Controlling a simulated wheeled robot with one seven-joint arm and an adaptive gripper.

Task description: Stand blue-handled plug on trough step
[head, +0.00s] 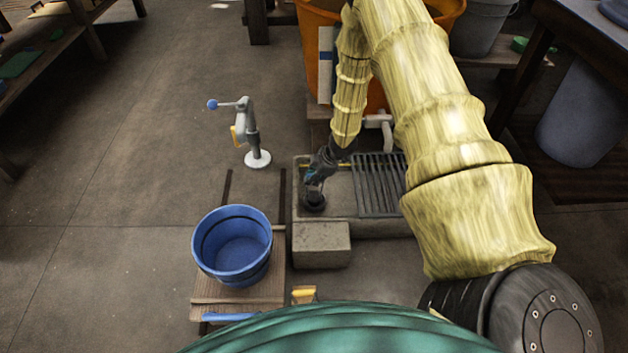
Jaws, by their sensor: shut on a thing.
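The grey stone trough (343,213) sits on the floor in the middle of the head view. A block-like step (321,238) stands against its front left, with a bare flat top. My gripper (316,177) points down into the left part of the trough, behind the step. The fingers hide most of the handle. I cannot tell whether the plug touches the trough floor or sits in an opening.
A slatted grate (380,186) covers the trough's right part. A blue bucket (236,243) stands on a wooden stand left of the step. A grey hand pump (250,135) with a blue knob stands behind it. An orange tub (432,12) is behind the trough. Open floor lies left.

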